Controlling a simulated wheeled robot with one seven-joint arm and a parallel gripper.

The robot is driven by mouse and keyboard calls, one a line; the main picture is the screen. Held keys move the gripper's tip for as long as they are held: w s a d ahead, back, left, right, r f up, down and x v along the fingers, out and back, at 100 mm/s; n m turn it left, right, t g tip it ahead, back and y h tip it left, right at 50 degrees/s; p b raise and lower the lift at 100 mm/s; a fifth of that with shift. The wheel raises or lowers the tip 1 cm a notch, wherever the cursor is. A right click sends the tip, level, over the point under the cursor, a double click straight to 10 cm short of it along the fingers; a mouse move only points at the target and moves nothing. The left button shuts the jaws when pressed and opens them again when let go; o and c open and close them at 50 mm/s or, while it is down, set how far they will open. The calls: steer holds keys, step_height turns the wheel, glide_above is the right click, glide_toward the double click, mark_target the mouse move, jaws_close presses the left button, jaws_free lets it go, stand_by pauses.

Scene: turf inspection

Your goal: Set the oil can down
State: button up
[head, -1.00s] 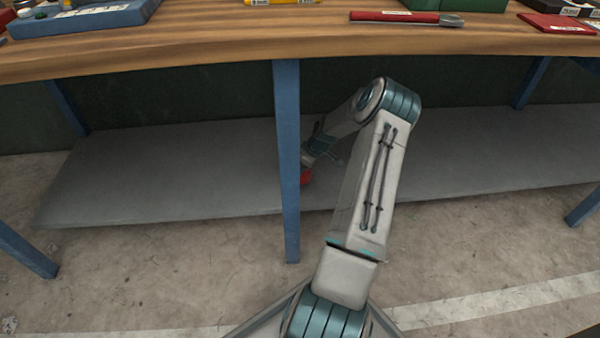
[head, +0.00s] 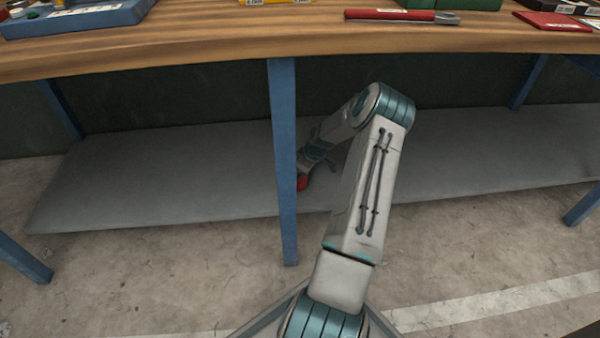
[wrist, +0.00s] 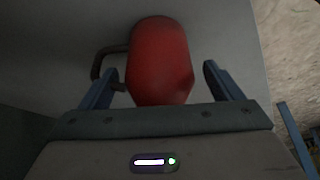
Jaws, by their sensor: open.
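The oil can (wrist: 160,60) is red with a dark handle on its left side in the wrist view. It is on the grey lower shelf (head: 180,180) under the workbench. In the head view only a small red part of it (head: 303,182) shows beside the blue front leg. My gripper (wrist: 158,82) is open, with one blue finger on each side of the can and a gap visible at each finger. In the head view my gripper is mostly hidden behind the leg and my arm. I cannot see the can's base clearly.
A blue table leg (head: 284,160) stands in front of the shelf, close to my arm. The wooden benchtop (head: 180,50) is overhead, with a red-handled tool (head: 390,15) and a blue tray (head: 75,20) on it. The shelf is bare to the left and right.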

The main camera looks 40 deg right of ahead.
steer(key=s+d+r+p, duration=0.2)
steer(key=s+d, duration=0.1)
steer(key=s, duration=0.3)
steer(key=s+d+r+p, duration=0.2)
steer(key=s+p, duration=0.1)
steer(key=s, duration=0.3)
steer(key=shift+s+d+p, duration=0.25)
steer(key=shift+d+p, duration=0.05)
steer(key=shift+d, duration=0.1)
